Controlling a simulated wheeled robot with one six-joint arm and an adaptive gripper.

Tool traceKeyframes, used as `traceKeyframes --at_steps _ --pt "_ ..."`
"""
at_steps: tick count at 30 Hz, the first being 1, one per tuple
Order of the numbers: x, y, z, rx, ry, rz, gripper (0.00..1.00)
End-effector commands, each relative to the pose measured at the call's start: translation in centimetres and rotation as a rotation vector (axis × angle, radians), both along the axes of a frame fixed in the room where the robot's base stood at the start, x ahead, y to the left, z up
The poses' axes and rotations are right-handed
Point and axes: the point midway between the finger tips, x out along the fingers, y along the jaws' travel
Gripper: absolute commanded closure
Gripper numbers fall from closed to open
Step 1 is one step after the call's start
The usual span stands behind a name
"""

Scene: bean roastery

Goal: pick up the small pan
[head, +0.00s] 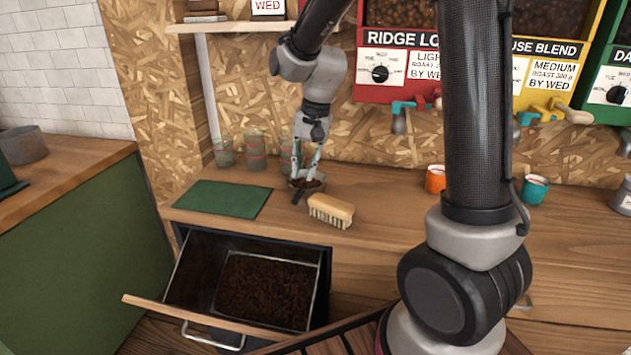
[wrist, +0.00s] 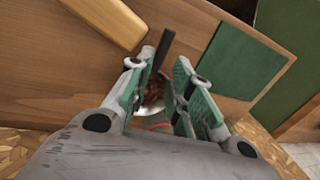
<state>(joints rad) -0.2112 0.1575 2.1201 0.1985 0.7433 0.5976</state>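The small pan (head: 308,185) stands on the wooden counter, with dark brown contents inside and a short dark handle pointing toward the counter's front. My gripper (head: 306,168) points down at it from above, its fingertips at the pan. In the wrist view the fingers of my gripper (wrist: 163,80) are apart, with part of the pan (wrist: 152,94) and its handle showing between them. I see a gap between the fingers and no clear grip. Much of the pan is hidden by the fingers and the gripper body in the wrist view.
A wooden brush (head: 331,210) lies just right of the pan's handle. A green mat (head: 222,199) lies to the left. Below, an open drawer (head: 170,310) holds a bin of dark material. Orange (head: 435,180) and teal (head: 534,190) cups stand right.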

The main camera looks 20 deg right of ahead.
Motion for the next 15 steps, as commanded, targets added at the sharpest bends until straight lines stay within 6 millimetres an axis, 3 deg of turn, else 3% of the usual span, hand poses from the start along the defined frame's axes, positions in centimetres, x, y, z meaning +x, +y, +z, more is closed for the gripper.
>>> traceKeyframes --at_steps 7,15 --pt "0.3 0.2 -0.6 0.012 0.001 -0.08 0.79" --pt "0.6 0.6 -3.9 0.01 0.005 -0.08 0.79"
